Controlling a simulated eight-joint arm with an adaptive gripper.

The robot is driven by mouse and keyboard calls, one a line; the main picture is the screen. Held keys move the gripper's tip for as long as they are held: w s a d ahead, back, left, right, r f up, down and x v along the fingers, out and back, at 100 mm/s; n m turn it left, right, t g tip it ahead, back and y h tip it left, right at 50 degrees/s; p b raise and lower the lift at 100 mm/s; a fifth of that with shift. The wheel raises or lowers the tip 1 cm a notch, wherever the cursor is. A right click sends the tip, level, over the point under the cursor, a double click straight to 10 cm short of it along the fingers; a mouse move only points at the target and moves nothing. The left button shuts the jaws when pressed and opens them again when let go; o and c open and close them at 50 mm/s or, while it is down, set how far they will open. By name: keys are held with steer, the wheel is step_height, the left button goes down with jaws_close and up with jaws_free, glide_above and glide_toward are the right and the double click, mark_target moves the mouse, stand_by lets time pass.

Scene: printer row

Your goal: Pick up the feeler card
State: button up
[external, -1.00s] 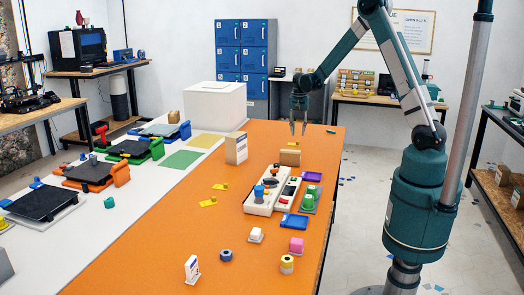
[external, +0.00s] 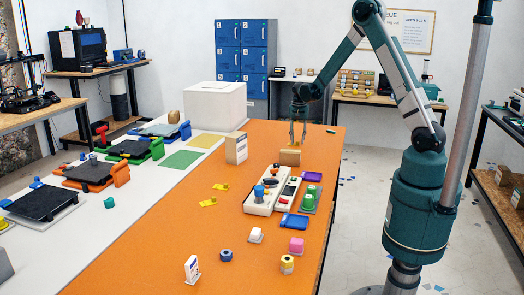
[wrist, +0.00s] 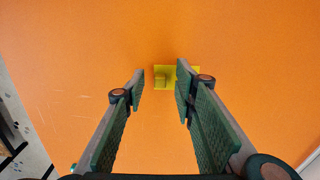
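A flat yellow piece with a small raised block (wrist: 160,80), which looks like the feeler card, lies on the orange table in the wrist view. My gripper (wrist: 160,74) is open and empty above it, its fingers pointing down. The right finger overlaps part of the yellow piece in that view, and the left fingertip is just left of it. In the external view my gripper (external: 298,143) is over the far end of the table, behind a tan block; the yellow piece under it cannot be made out there.
The tan block (external: 290,157) stands close in front of my gripper. Two similar yellow pieces (external: 208,202) (external: 221,187) lie farther left. A white tray (external: 258,208) with parts and a cardboard box (external: 236,148) stand nearby. A small green item (external: 331,131) lies to the right.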

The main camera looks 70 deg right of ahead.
steer(key=shift+f, duration=0.2)
stand_by(0.4)
steer(key=c, duration=0.8)
steer(key=shift+o, duration=0.2)
steer(key=shift+r, duration=0.2)
step_height(320, 180, up, 10)
steer(key=p, duration=0.1)
steer(key=shift+f, duration=0.15)
